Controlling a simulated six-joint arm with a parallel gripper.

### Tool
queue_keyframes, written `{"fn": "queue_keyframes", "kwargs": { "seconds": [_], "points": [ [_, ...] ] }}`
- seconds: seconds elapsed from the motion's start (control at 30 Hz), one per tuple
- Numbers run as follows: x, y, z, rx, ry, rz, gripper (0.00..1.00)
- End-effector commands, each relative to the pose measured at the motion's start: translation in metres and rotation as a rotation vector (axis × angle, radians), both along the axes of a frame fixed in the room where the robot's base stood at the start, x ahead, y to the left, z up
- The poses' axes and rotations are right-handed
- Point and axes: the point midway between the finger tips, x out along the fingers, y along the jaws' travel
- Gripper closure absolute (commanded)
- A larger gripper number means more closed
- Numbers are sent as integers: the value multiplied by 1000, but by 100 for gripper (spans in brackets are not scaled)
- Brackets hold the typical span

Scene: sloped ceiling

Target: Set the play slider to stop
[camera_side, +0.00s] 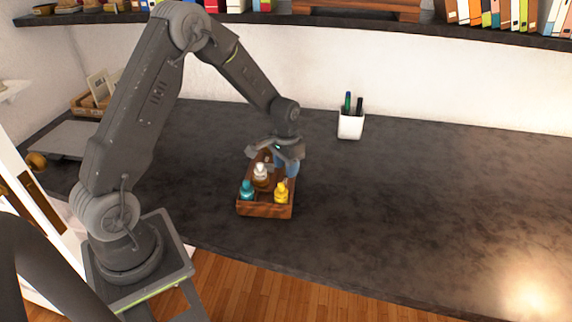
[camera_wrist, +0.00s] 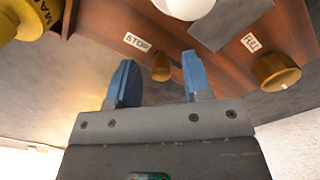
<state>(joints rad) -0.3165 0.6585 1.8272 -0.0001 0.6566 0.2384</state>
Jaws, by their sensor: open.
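A wooden box (camera_side: 265,210) stands on the dark counter, holding teal, white and yellow bottles. In the wrist view its wooden panel (camera_wrist: 105,25) carries a label reading STOP (camera_wrist: 137,41). A small brass-coloured peg (camera_wrist: 161,68), seemingly the slider knob, sits just right of that label. My gripper (camera_side: 286,165) is over the back right of the box. In the wrist view, the blue fingers of my gripper (camera_wrist: 158,64) are open, one on each side of the peg, with gaps visible. I cannot tell whether they are level with it.
A round brass knob (camera_wrist: 277,71) is right of my fingers, near a second label (camera_wrist: 250,42), partly legible. A yellow bottle (camera_side: 282,193) stands in the box's front right. A white pen cup (camera_side: 350,125) is behind to the right. The counter's right side is clear.

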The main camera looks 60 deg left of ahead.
Motion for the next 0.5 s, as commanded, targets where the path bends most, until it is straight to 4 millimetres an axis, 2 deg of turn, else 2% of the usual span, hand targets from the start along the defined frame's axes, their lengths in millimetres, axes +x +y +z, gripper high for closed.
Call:
{"fn": "queue_keyframes", "kwargs": {
  "seconds": [0.13, 0.23, 0.5],
  "points": [
    [1, 0, 6, 1, -2, 0, 55],
    [1, 0, 18, 1, -5, 0, 55],
    [1, 0, 78, 1, -6, 0, 55]
  ]
}}
